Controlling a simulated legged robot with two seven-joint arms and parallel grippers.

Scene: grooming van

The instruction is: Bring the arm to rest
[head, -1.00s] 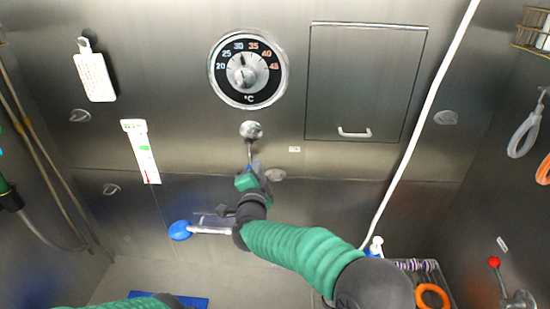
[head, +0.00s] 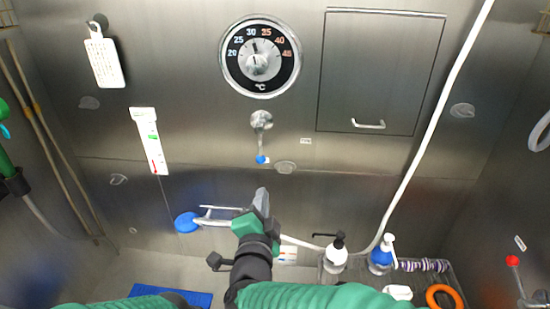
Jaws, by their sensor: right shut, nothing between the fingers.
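My right arm, in a green ribbed sleeve, comes up from the bottom of the head view. Its gripper (head: 262,200) is shut and empty, pointing up and slightly right in front of the lower wall. It sits below the blue-tipped lever (head: 261,150) and apart from it in the picture. The lever hangs down from a round steel mount under the temperature dial (head: 260,57). A bit of my left arm's green sleeve shows at the bottom left edge; its gripper is out of view.
A blue-ended metal handle (head: 187,222) lies left of the right gripper, partly behind it. A white-and-black bottle (head: 337,250), a blue bottle (head: 381,253) and an orange ring (head: 444,297) are at lower right. A red-knobbed lever (head: 513,261) is on the right. A blue mat (head: 170,293) lies at lower left.

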